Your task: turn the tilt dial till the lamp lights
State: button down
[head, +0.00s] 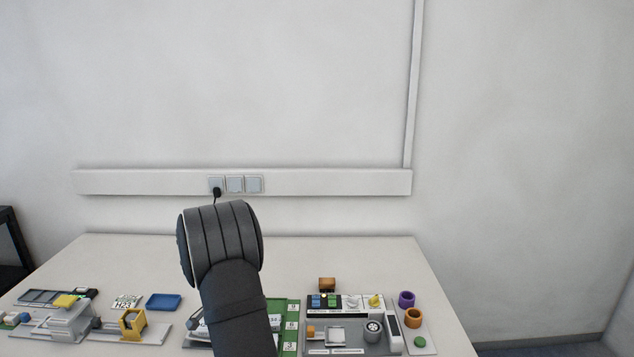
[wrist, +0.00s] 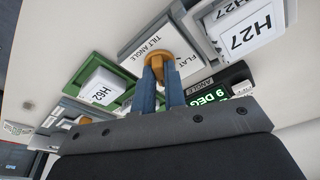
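In the head view my arm hides the gripper, and I cannot pick out the dial.
White cards marked H27 (wrist: 245,30) and H62 (wrist: 101,86) lie close by in the wrist view. In the head view, a blue tray (head: 163,302), a control panel (head: 348,350) and purple (head: 407,298) and orange (head: 414,317) rings stand on the table. The table's back is clear.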

jog(key=c, duration=1.6)
grip_release()
jog(key=shift+r, duration=0.15)
jog(key=shift+r, duration=3.4)
notch_tip(320, 180, down, 7)
jog(key=shift+f, duration=0.1)
